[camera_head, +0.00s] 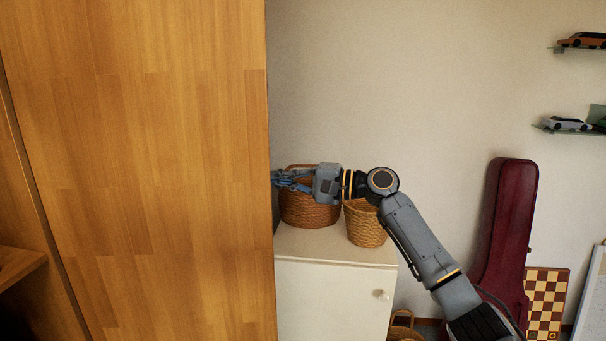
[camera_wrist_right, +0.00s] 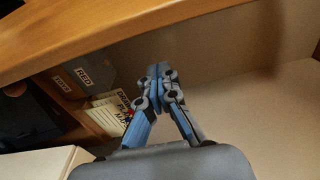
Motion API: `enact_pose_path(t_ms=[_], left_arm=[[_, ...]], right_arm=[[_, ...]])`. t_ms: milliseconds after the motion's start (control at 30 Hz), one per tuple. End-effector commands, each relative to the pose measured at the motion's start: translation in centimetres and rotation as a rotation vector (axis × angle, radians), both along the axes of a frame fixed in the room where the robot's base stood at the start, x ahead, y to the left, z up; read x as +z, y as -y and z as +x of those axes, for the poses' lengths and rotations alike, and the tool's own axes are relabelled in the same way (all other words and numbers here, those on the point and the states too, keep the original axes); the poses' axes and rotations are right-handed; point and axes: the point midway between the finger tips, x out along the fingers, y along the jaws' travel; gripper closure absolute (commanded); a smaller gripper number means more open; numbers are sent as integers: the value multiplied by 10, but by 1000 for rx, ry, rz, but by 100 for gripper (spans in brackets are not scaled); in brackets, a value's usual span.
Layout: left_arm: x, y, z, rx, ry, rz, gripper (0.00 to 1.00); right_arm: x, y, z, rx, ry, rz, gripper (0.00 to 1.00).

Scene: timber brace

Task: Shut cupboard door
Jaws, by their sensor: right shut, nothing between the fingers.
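The cupboard door (camera_head: 150,150) is a tall wooden panel filling the left of the head view. It stands open, with part of the cupboard inside and a shelf (camera_head: 18,265) showing at its left. My right gripper (camera_head: 277,180) is at the door's right edge, above a white cabinet. In the right wrist view its blue-grey fingers (camera_wrist_right: 158,72) are shut and empty, below a wooden edge (camera_wrist_right: 110,35) that crosses the top. I cannot tell whether the fingertips touch the door. My left gripper is not in view.
Two wicker baskets (camera_head: 308,212) (camera_head: 365,226) stand on the white cabinet (camera_head: 330,300), close under my right arm. A dark red instrument case (camera_head: 508,230) and a chessboard (camera_head: 545,300) lean at the right wall. The wrist view shows labelled boxes (camera_wrist_right: 88,75) on a shelf.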

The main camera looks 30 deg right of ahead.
Motion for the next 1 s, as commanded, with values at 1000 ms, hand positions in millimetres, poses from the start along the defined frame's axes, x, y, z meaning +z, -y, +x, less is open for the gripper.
enact_pose_path(t_ms=[1000], left_arm=[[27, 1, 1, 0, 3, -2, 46]], right_arm=[[4, -29, -40, -8, -1, -1, 100]])
